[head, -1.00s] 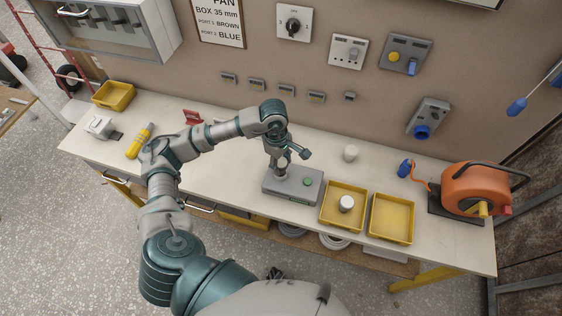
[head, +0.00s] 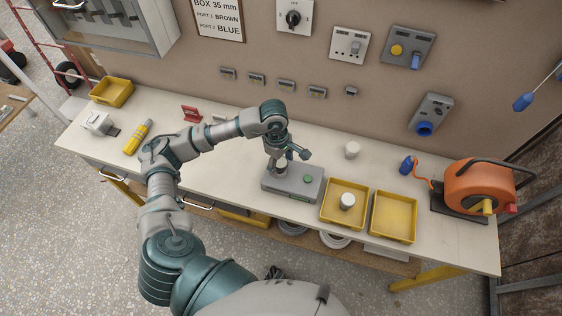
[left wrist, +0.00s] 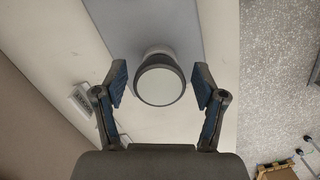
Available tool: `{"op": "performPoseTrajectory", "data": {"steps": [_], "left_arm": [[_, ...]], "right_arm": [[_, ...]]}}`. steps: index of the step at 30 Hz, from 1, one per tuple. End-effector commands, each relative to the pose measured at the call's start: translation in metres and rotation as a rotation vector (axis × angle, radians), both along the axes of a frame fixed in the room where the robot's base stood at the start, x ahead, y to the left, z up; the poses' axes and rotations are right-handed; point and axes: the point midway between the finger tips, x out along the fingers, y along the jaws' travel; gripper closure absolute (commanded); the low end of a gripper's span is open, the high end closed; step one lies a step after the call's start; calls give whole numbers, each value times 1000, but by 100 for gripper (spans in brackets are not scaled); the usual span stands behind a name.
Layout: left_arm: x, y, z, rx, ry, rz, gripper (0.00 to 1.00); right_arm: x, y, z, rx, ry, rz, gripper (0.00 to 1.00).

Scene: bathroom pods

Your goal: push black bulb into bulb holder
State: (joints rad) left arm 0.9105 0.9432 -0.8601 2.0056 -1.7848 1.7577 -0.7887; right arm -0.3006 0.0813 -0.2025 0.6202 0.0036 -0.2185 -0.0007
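A grey box (head: 294,188) with a round green button (head: 308,179) lies on the bench; I take it as the bulb holder. A bulb (head: 281,168) stands on the left part of this box, below my left gripper (head: 287,157). In the left wrist view the bulb (left wrist: 160,82) shows a pale round face with a dark grey rim. My left gripper (left wrist: 160,84) is open, its two blue-padded fingers on either side of the bulb with gaps. How deep the bulb sits is hidden. My right gripper is not in view.
Two yellow trays (head: 326,209) (head: 412,232) stand right of the box; the nearer one holds a white bulb (head: 347,201). Another white bulb (head: 352,149) stands behind them. An orange cable reel (head: 475,188) is at the right end. The bench middle behind the box is clear.

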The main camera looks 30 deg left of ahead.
Motion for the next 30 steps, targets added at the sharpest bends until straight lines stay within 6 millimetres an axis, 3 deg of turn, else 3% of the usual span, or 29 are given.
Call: {"op": "performPoseTrajectory", "data": {"steps": [11,14,24,30], "left_arm": [[1,2,5,0,-2,1,21],[2,3,17,1,-4,2,21],[3,12,90,-1,-5,2,21],[3,15,114,0,0,0,21]], "right_arm": [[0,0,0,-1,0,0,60],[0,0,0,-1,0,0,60],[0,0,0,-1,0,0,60],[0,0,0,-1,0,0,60]]}}
